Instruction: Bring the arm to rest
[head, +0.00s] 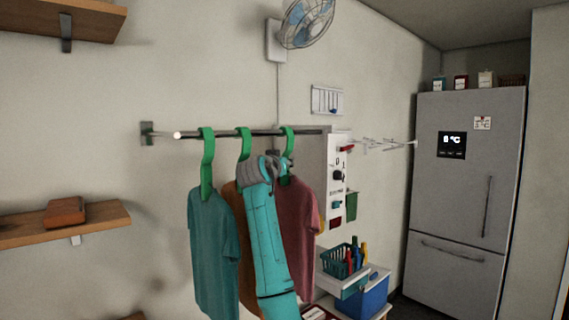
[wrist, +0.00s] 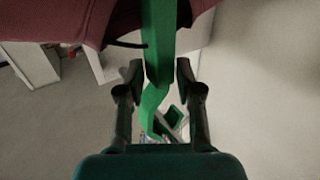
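My gripper (wrist: 160,75) is open in the wrist view, one finger on each side of a green hanger (wrist: 159,35), with a small gap showing at each side. A dark red shirt (wrist: 98,22) hangs on this hanger. In the head view the red shirt (head: 301,220) is at the right end of a wall rail (head: 222,133), its hanger (head: 288,143) hooked over the rail. My teal arm reaches up in front of the shirts, and its fingertips are hard to make out there.
A teal shirt (head: 213,255) and a mostly hidden orange shirt (head: 231,205) hang to the left. A white wall box (head: 318,180) stands close behind the rail's right end. Wooden shelves (head: 60,228) are at left, a fridge (head: 462,190) at right.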

